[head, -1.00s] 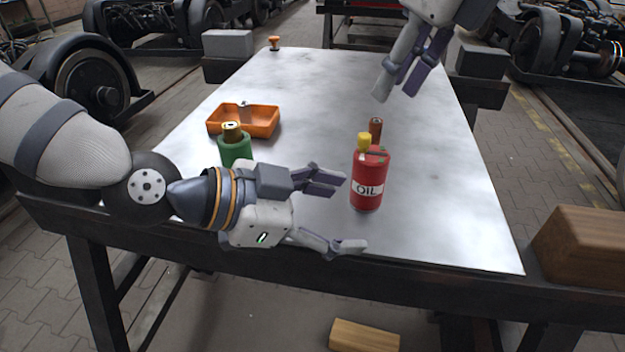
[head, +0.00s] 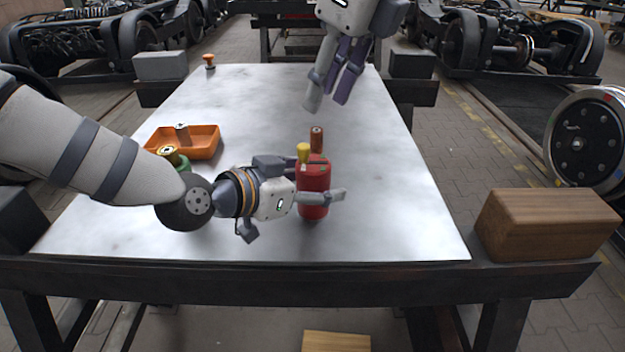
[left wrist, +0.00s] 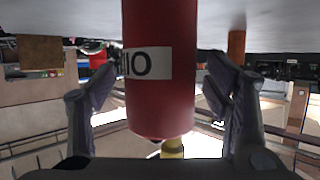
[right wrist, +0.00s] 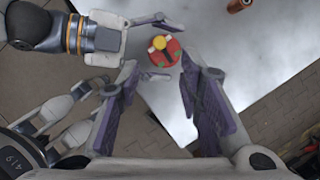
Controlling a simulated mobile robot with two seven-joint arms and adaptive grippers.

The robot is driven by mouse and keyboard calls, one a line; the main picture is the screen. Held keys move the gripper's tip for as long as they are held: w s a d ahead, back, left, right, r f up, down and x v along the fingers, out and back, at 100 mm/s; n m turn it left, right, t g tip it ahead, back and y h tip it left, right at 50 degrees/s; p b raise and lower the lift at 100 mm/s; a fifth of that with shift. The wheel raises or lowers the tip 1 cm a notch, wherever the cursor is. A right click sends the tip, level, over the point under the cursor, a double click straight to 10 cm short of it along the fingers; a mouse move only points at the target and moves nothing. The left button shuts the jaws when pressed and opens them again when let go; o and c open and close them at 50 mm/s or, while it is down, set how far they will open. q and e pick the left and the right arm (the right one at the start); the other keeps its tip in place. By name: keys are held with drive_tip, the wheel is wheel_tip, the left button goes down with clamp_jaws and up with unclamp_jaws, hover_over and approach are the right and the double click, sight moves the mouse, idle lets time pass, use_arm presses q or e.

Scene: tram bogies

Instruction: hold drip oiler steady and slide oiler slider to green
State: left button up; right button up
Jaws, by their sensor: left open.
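The red drip oiler (head: 313,173) stands upright near the table's front edge, with a yellow knob (head: 303,152) on top. My left gripper (head: 318,188) reaches in from the left with its fingers either side of the oiler. In the left wrist view the oiler (left wrist: 160,105) appears upside down between the open fingers, with gaps on both sides. My right gripper (head: 327,98) is above and behind the oiler, pointing down, empty and open. The right wrist view shows the oiler's top (right wrist: 172,48) beyond its fingertips, with a dark slot. The slider's position is too small to tell.
A brown cylinder (head: 317,138) stands just behind the oiler. An orange tray (head: 205,140) and a green bottle (head: 180,163), partly hidden by my left arm, are at left. A wooden block (head: 545,225) sits at right. The table's right half (head: 390,190) is clear.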

sight(303, 145)
use_arm(q)
drive_tip(key=c, duration=1.2)
drive_tip(key=shift+c, duration=0.7)
use_arm(e)
drive_tip(key=shift+o, duration=0.8)
drive_tip(key=r+m, duration=0.1)
drive_tip(key=s+m+t, duration=0.1)
drive_tip(key=shift+s+a+r+m, duration=0.1)
drive_tip(key=shift+s+r+m, duration=0.1)
drive_tip(key=shift+r+m, duration=0.2)
drive_tip(key=shift+m, duration=0.3)
drive_tip(key=x, duration=1.2)
drive_tip(key=shift+d, duration=0.25)
drive_tip(key=shift+c, duration=0.2)
clamp_jaws()
